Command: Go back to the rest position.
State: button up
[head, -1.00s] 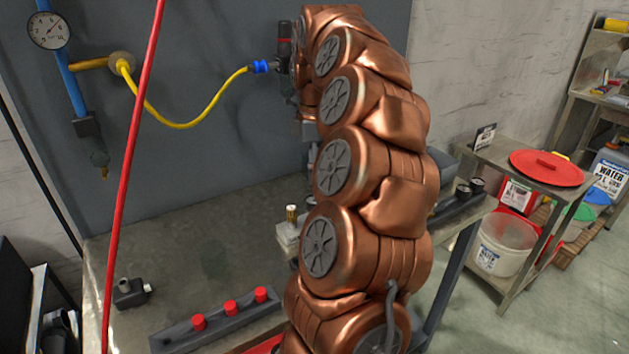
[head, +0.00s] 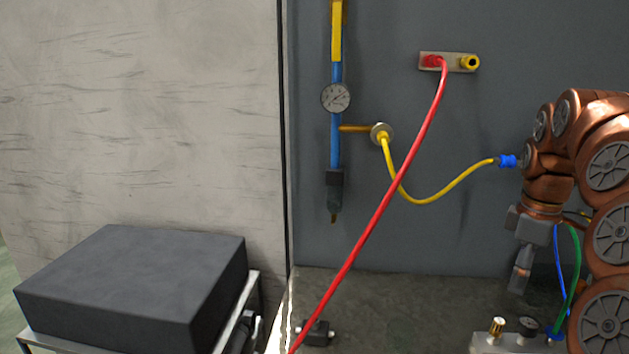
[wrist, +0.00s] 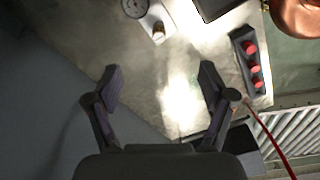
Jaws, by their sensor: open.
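My gripper (head: 520,280) hangs below my copper arm at the right of the head view, pointing down in front of the grey wall panel. In the wrist view my gripper (wrist: 161,73) has its two dark fingers spread wide with nothing between them. The grey worktop (wrist: 165,85) lies beyond the fingers, and they appear clear of it. My arm is bent and partly cut off by the right edge of the head view.
A red hose (head: 374,215) runs down across the panel. A yellow hose (head: 427,198) ends in a blue connector (head: 508,161) near my arm. A pale block (wrist: 157,20) and a red-capped rail (wrist: 252,62) stand on the worktop. A black box (head: 130,285) stands left.

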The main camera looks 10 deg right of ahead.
jog(key=s+a+p, duration=0.1)
jog(key=s+a, duration=0.1)
jog(key=a, duration=1.1)
jog(key=s+a+f+m+p, duration=0.1)
jog(key=s+a+f+m, duration=0.1)
jog(key=s+a, duration=0.3)
jog(key=s+a+f+m+g+p, duration=0.1)
jog(key=s+a+f+m, duration=0.2)
jog(key=s, duration=0.5)
jog(key=s+a+f+m+p, duration=0.1)
jog(key=s+a+f+m, duration=0.2)
jog(key=s+a+f, duration=0.2)
jog(key=shift+s+a+g+p, duration=0.3)
jog(key=shift+s+a+g, duration=0.1)
jog(key=shift+s+a, duration=0.55)
jog(key=shift+f, duration=0.1)
jog(key=shift+c, duration=0.3)
